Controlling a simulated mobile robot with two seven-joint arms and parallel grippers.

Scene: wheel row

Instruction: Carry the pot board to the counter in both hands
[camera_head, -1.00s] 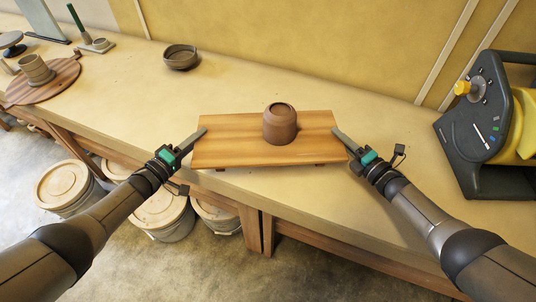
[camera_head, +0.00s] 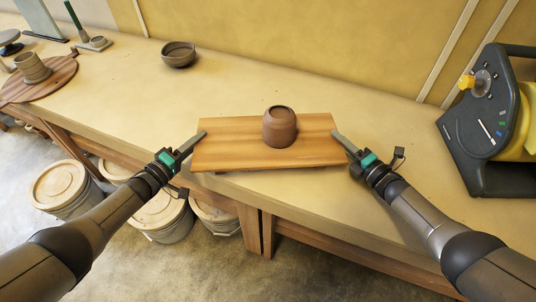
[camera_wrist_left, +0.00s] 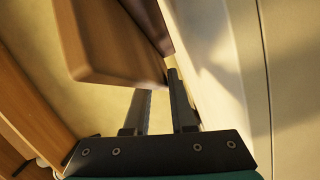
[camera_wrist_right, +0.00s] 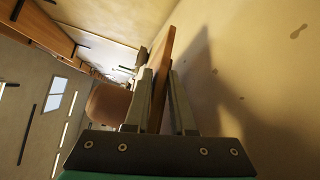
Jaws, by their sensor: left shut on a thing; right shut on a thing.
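The pot board (camera_head: 230,146) is a wooden plank, about level, near the counter's (camera_head: 380,185) front edge in the head view. A brown pot (camera_head: 280,128) stands upright on it, a little right of its middle. My left gripper (camera_head: 201,136) is shut on the board's left end, and my right gripper (camera_head: 340,137) on its right end. The board also shows in the left wrist view (camera_wrist_left: 110,45) and edge-on between the fingers in the right wrist view (camera_wrist_right: 163,75). Its shadow falls on the counter; I cannot tell whether its underside touches.
A grey bowl (camera_head: 178,55) stands behind the board to the left. A round wooden board (camera_head: 45,88) with a mug (camera_head: 33,68) is at far left. A dark machine with a yellow knob (camera_head: 480,125) stands at right. Lidded buckets (camera_head: 62,190) are below the counter.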

